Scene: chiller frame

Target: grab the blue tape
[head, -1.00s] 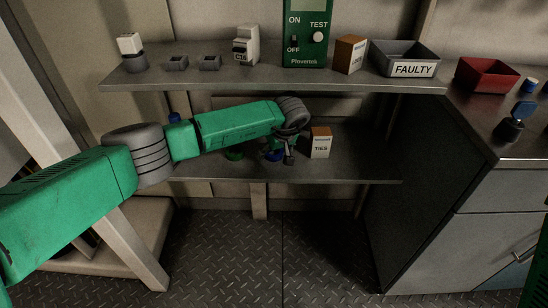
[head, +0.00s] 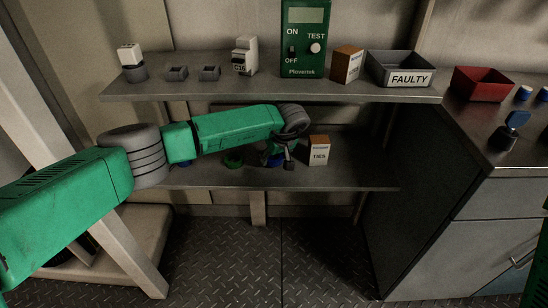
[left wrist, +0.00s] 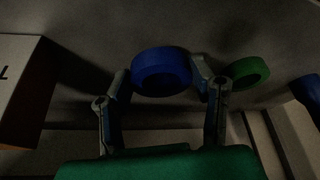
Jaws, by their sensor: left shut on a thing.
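The blue tape (head: 276,160) is a thick roll on the lower shelf, partly hidden by my left gripper (head: 282,158) in the head view. In the left wrist view the blue tape (left wrist: 161,72) sits between the two fingers of my left gripper (left wrist: 163,88), which is shut on it. The tape appears to be still at shelf level; I cannot tell whether it touches the shelf. My right gripper is not in view.
A green roll (head: 234,160) lies left of the blue tape, and a TIES box (head: 319,151) stands right of it. Another blue thing (head: 185,164) is mostly hidden behind my left arm. The upper shelf (head: 210,91) is close above my left arm.

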